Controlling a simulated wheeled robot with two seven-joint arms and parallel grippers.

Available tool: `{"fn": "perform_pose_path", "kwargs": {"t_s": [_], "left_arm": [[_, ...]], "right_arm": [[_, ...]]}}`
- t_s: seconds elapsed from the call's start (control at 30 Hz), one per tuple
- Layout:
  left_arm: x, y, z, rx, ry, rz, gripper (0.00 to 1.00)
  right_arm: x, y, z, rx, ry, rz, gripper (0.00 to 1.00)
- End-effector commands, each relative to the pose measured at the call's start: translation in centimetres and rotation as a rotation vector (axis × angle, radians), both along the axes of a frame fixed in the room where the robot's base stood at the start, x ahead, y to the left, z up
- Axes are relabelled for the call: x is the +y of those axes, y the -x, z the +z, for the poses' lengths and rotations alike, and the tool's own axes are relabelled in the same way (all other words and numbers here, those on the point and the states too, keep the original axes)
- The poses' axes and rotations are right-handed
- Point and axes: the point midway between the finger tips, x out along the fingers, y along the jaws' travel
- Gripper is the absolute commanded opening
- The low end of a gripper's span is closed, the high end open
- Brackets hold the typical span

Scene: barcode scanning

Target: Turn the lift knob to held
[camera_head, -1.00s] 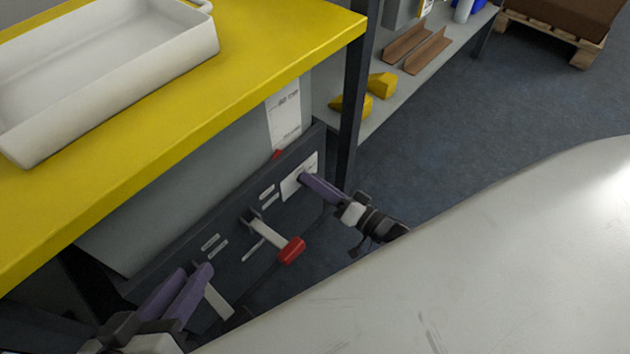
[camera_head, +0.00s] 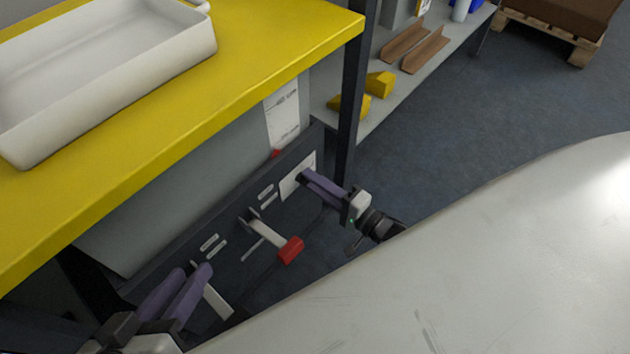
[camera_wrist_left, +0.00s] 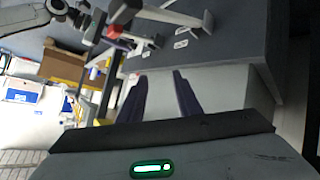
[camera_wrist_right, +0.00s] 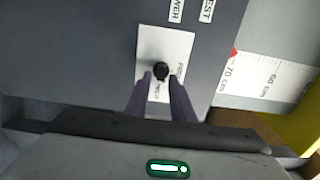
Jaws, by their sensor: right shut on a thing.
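The lift knob (camera_wrist_right: 161,71) is a small black knob on a white plate (camera_wrist_right: 178,48) on the dark panel. The plate also shows in the head view (camera_head: 290,188). My right gripper (camera_wrist_right: 161,80) has its purple fingers shut on the knob, one on each side; in the head view it reaches the plate from the right (camera_head: 301,178). The plate carries small print beside the knob, too small to read surely. My left gripper (camera_head: 198,270) is open and empty at the panel's lower left, its fingers apart in the left wrist view (camera_wrist_left: 160,78).
A lever with a red grip (camera_head: 291,250) sticks out of the panel between my grippers. A paper scale (camera_head: 283,118) is on the grey wall behind. The yellow tabletop (camera_head: 265,75) with a white tray (camera_head: 205,45) overhangs the panel. A dark post (camera_head: 352,110) stands right of it.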

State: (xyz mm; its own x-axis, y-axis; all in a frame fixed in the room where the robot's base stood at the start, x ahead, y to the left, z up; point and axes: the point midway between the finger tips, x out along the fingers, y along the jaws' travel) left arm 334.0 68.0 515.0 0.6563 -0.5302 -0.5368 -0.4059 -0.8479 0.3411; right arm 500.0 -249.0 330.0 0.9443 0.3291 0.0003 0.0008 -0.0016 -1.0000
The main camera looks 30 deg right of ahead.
Motion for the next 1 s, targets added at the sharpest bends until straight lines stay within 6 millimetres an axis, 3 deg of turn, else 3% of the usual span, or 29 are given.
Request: {"fn": "perform_pose_path", "kwargs": {"t_s": [0.5,0.53,0.57,0.87,1.0], "left_arm": [[0.0,0.0,0.0,0.0,0.0,0.0,0.31],[0.0,0.0,0.0,0.0,0.0,0.0,0.31],[0.0,0.0,0.0,0.0,0.0,0.0,0.31],[0.0,0.0,0.1,0.0,0.0,0.0,0.31],[0.1,0.0,0.4,0.0,-0.007,0.001,0.31]], "right_arm": [[0.0,0.1,-0.1,0.007,-0.018,0.0,0.0],[0.0,0.1,-0.1,0.007,-0.018,0.0,0.25],[0.0,0.1,-0.1,0.007,-0.017,0.0,0.28],[-0.1,0.1,0.0,0.007,-0.016,0.0,0.28],[-0.5,1.4,0.0,0.009,-0.015,0.0,0.28]]}}
